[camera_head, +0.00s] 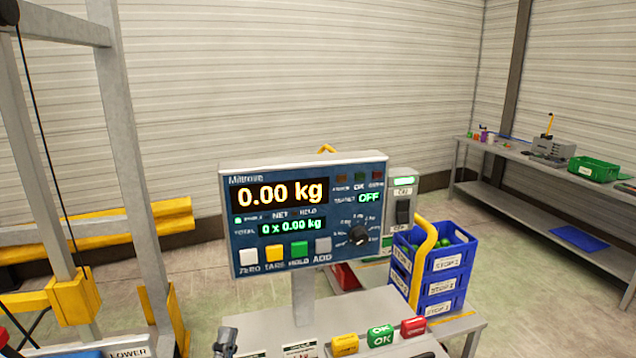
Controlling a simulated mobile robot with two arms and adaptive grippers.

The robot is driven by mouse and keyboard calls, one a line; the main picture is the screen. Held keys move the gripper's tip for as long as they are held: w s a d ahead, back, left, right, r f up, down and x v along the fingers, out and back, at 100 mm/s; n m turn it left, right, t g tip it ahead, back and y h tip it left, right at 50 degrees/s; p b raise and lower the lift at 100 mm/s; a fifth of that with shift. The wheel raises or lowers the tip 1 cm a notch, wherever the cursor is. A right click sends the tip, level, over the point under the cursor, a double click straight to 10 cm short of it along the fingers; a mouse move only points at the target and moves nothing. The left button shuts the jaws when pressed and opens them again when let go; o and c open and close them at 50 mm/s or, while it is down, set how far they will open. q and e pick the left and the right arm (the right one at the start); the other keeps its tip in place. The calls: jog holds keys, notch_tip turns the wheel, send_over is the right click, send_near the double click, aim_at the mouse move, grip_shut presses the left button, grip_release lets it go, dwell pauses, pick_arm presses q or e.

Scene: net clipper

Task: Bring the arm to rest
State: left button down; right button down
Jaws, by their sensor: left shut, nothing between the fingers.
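My left gripper (226,342) shows only in part at the bottom edge, left of the scale's stand. It is shut and empty, and the rest of its arm is below the picture. My right gripper is not seen. The scale's display panel (305,215) stands upright on a grey post above a small table (455,328). It reads 0.00 kg and 0 x 0.00 kg, with TARGET showing OFF. Zero, tare, hold and add buttons line its lower edge, and a black knob (358,235) is at its right.
A yellow block (344,345), a green OK block (380,336) and a red block (413,326) sit on the table front. Stacked blue crates (437,285) stand behind right. A grey frame (130,170) rises at left. A workbench (500,150) lies far right.

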pick_arm(q)
jog(key=s+f+n+g, duration=0.2)
jog(key=f+n+g, duration=0.1)
jog(key=f+g, duration=0.4)
jog(key=s+f+n+g, duration=0.2)
jog(key=f+n+g, duration=0.15)
jog(key=f, duration=0.55)
jog(key=s+a+f+n+g+y, duration=0.1)
jog(key=s+a+f+n+g, duration=0.1)
jog(key=s+f+n+g, duration=0.3)
jog(key=s+a+f+g+y, duration=0.1)
jog(key=s+a+g, duration=0.15)
jog(key=s, duration=0.55)
jog(key=s+a+f+n+g+y, duration=0.1)
jog(key=s+f+n+g, duration=0.25)
jog(key=s, duration=0.25)
notch_tip(320, 180, down, 28)
jog(key=s+g+b, duration=0.2)
jog(key=b, duration=0.1)
jog(key=s+a+f+b, duration=0.1)
jog(key=s+f, duration=0.7)
jog(key=f, duration=0.1)
jog(key=s+a+f+g+b, duration=0.1)
jog(key=s+a+f, duration=0.1)
jog(key=s+f, duration=0.7)
jog(key=shift+a+f, duration=0.25)
jog(key=shift+f, duration=0.55)
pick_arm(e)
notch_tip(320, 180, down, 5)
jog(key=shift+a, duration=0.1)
